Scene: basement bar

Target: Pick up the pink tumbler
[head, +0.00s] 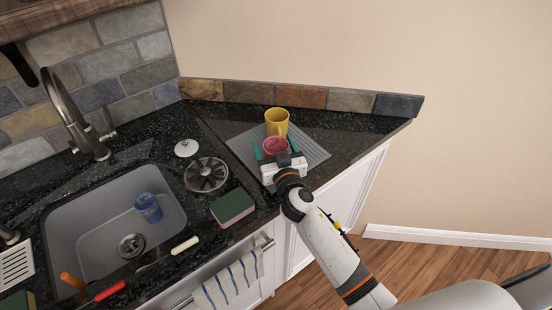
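The pink tumbler (275,147) stands on a grey ribbed mat (313,152) on the dark counter, in front of a yellow mug (277,120). My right gripper (274,148) reaches in from the lower right. Its two green-tipped fingers are spread, one on each side of the tumbler, and it looks open around it. Whether the fingers touch the tumbler is hard to tell. The gripper's body hides the tumbler's near lower part. My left gripper is not in view.
Left of the mat are a round dark metal rack (206,175), a white lid (187,148) and a green-and-pink sponge (233,207). A sink (98,245) with a blue can (148,207) lies farther left. A low stone ledge (299,97) runs behind the mat.

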